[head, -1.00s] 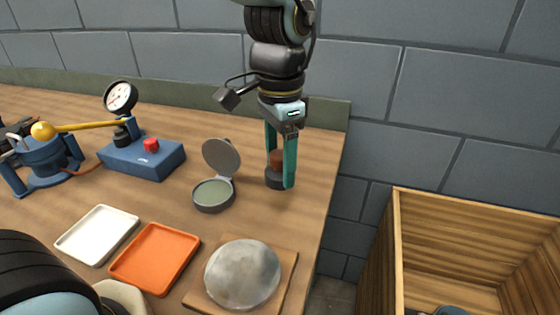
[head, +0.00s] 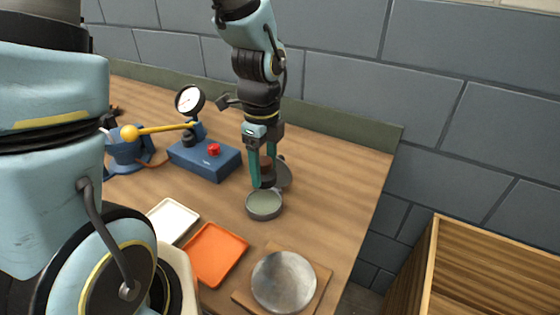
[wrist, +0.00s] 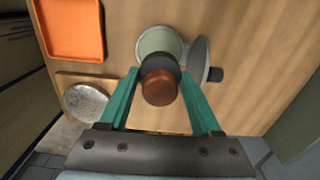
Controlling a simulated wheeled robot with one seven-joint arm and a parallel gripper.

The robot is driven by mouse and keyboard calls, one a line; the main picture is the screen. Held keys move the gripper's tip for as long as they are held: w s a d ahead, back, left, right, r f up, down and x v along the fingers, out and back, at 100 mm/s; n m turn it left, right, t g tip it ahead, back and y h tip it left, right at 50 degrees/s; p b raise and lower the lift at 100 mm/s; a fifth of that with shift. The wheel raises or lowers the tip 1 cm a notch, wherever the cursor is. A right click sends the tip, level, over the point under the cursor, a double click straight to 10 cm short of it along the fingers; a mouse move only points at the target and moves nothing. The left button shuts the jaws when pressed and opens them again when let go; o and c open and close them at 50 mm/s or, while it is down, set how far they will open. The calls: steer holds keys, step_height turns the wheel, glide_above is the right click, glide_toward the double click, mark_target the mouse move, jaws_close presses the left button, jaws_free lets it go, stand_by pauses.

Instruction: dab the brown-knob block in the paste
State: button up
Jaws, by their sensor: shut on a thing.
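The block with the brown knob (wrist: 160,87) is held between the fingers of my gripper (head: 262,172). Its dark base (head: 267,182) points down. In the head view it is just behind and above the open paste tin (head: 264,206). The tin holds pale green paste (wrist: 158,42), and its lid (head: 284,174) stands open at the back, partly hidden by my gripper. In the wrist view the block overlaps the near edge of the paste. I cannot tell whether the block touches the tin.
A white tray (head: 173,221), an orange tray (head: 215,254) and a round metal plate (head: 284,281) on a wooden board lie in front. A blue gauge device (head: 205,158) and a yellow-handled press (head: 128,150) stand left. A wooden crate (head: 480,270) is right, beyond the table edge.

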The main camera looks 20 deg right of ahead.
mark_target(264, 202)
steer(key=shift+w+a+f, duration=0.1)
steer(key=shift+w+a, duration=0.1)
steer(key=shift+f+m, duration=0.2)
steer(key=shift+m, duration=0.1)
step_height(264, 202, down, 6)
steer(key=b, duration=0.6)
steer(key=shift+r, duration=0.25)
steer(key=shift+f, duration=0.55)
stand_by(1.8)
step_height(264, 202, up, 7)
steer(key=p, duration=0.7)
stand_by(0.8)
